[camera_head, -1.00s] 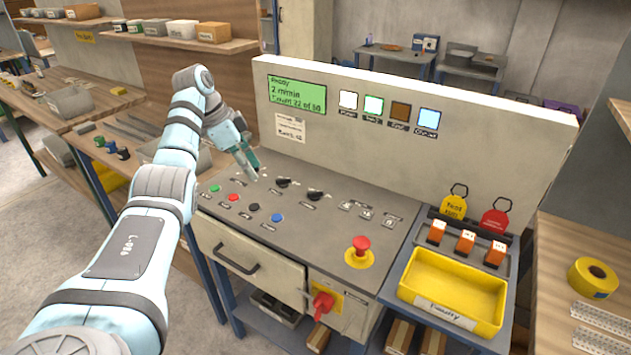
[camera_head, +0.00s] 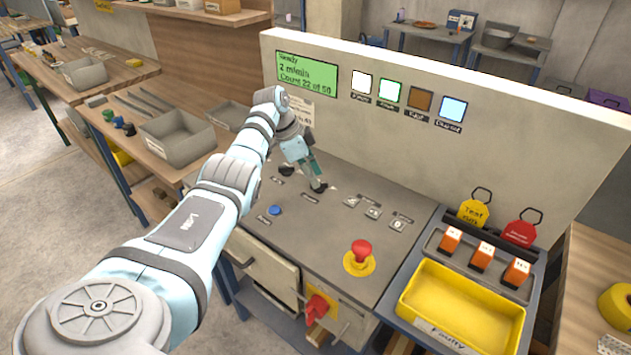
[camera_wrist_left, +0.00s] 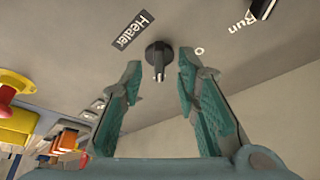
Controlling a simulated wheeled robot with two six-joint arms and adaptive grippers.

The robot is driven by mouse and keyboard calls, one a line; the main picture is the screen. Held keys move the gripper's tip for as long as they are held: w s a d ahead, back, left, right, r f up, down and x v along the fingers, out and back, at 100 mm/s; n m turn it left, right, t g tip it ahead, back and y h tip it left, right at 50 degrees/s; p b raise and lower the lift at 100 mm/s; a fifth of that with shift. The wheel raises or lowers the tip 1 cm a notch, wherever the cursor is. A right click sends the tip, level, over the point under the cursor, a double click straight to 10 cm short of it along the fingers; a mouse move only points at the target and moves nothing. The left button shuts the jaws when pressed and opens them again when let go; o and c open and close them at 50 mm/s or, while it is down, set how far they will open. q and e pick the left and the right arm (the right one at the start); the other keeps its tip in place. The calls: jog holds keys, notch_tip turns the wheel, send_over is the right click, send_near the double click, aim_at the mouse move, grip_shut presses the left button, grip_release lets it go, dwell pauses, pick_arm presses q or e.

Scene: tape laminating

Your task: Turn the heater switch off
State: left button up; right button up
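The heater switch (camera_wrist_left: 158,58) is a black rotary knob on a dark round base, beside a "Heater" label (camera_wrist_left: 132,30) in the left wrist view. A small "o" mark is on the knob's other side. In the head view the heater switch (camera_head: 321,187) sits on the grey console top, partly hidden by my left gripper (camera_head: 317,180). In the left wrist view my left gripper (camera_wrist_left: 157,76) is open, its green-padded fingers spread with the knob between and just beyond their tips. I cannot tell which setting the knob points to. My right gripper is not in view.
A second black knob (camera_head: 287,171) is close by, to the left. A blue button (camera_head: 275,210), small switches (camera_head: 373,212) and a red emergency stop (camera_head: 361,252) share the console top. The upright panel (camera_head: 470,150) with a green display (camera_head: 307,74) stands behind. A yellow bin (camera_head: 462,305) is at right.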

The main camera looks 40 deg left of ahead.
pick_arm(q)
jog(key=shift+x, duration=1.1)
jog(key=shift+r, duration=0.1)
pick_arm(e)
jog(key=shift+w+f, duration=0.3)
pick_arm(q)
jog(key=shift+s, duration=0.1)
jog(key=shift+c, duration=0.4)
grip_shut()
